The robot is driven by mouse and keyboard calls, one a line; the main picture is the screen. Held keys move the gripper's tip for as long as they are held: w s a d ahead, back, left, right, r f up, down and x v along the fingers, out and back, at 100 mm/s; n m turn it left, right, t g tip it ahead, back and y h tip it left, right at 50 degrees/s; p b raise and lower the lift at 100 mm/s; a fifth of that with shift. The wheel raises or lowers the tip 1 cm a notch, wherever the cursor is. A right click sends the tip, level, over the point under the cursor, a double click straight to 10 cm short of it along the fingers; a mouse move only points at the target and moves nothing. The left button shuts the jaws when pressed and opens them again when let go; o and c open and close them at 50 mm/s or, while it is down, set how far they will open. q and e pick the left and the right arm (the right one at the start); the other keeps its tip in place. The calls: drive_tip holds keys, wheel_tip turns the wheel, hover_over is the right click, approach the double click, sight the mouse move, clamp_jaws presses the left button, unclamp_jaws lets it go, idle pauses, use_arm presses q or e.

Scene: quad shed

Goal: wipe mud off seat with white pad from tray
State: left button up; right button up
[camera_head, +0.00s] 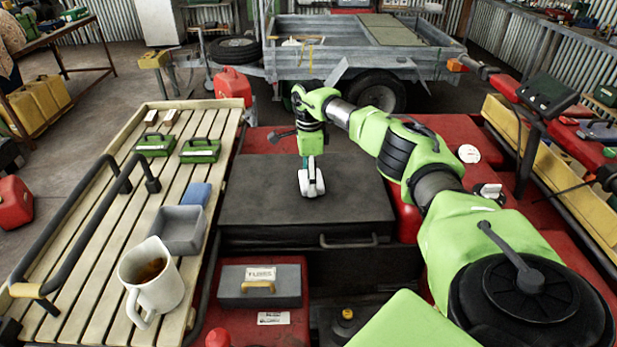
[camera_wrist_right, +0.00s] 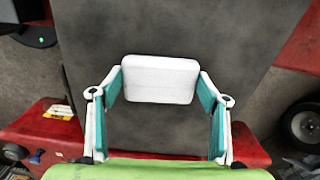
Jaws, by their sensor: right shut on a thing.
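The seat (camera_head: 270,200) is a flat dark grey pad on the red vehicle in the middle of the head view, and its grey surface (camera_wrist_right: 160,40) fills most of the right wrist view. The surface looks faintly mottled; I cannot make out a distinct mud patch. My right gripper (camera_head: 312,182) points down over the seat, right of its middle. In the right wrist view its fingers (camera_wrist_right: 161,100) are shut on the white pad (camera_wrist_right: 160,78), a rounded block. I cannot tell whether the pad touches the seat. A small grey tray (camera_head: 180,230) stands on the slatted rack. My left gripper is not in view.
The slatted wooden rack (camera_head: 82,265) at left holds a mug (camera_head: 152,285) of brown liquid, a blue block (camera_head: 195,194), two green boxes (camera_head: 200,150) and a black rail. A grey box (camera_head: 260,290) sits before the seat. Handlebars (camera_head: 535,110) stand right; a trailer (camera_head: 350,55) stands behind.

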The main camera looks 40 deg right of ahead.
drive_tip(key=shift+w+r+p, duration=0.1)
drive_tip(key=shift+r+p, duration=0.25)
drive_tip(key=shift+r, duration=0.4)
wheel_tip(320, 180, up, 4)
drive_tip(key=p, duration=0.2)
drive_tip(key=shift+f+p, duration=0.2)
drive_tip(key=shift+p, duration=0.1)
drive_tip(key=shift+r, duration=0.2)
wheel_tip(320, 180, up, 3)
drive_tip(key=p, duration=0.3)
drive_tip(key=shift+r, duration=0.1)
drive_tip(key=shift+f, duration=0.2)
